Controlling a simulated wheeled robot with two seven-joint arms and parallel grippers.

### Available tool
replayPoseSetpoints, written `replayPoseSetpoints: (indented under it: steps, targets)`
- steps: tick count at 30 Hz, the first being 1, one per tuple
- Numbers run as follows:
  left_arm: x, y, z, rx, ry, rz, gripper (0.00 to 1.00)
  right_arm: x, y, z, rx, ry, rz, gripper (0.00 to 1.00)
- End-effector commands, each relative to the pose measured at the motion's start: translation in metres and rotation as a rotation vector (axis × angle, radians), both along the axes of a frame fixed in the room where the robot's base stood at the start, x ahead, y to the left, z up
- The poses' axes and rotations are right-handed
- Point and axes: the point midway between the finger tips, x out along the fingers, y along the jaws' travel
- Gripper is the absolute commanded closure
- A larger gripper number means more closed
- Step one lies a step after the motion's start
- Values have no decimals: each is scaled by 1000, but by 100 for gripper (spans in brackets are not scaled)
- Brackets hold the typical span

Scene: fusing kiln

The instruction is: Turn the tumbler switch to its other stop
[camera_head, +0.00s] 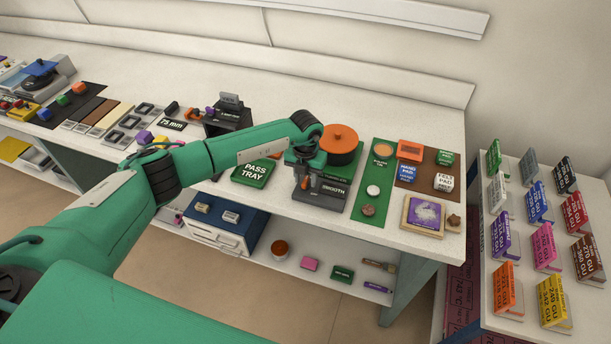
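A machine with an orange round drum (341,137) stands on the bench, right of the centre. Its dark base (322,197) carries a label reading "SMOOTH". My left arm comes in from the left, and my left gripper (306,182) points down at the left part of this base, in front of the drum. A small orange piece shows between or beside the fingers. The switch itself is mostly hidden by the gripper, so I cannot tell its position or whether the fingers touch it. The finger gap is too small to read. My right gripper is out of view.
A green pass tray (253,174) lies left of the machine, and a dark stand (229,117) is behind my forearm. A green mat (374,182) with round pieces lies close on the right. A side table (513,332) holds several coloured boxes.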

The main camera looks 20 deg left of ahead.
Motion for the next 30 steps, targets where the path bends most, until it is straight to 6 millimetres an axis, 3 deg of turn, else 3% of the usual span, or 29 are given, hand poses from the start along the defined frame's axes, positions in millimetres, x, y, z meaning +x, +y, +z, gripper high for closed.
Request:
replayPoseSetpoints:
  steps: [2, 8, 20, 30]
  targets:
    - [0, 0, 0, 0, 0, 0, 65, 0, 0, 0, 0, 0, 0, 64]
    - [0, 0, 0, 0, 0, 0, 100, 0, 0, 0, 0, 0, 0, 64]
    - [1, 0, -2, 1, -2, -50, 100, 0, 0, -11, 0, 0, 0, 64]
    - [1, 1, -6, 1, -4, -289, 100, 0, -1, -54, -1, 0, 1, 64]
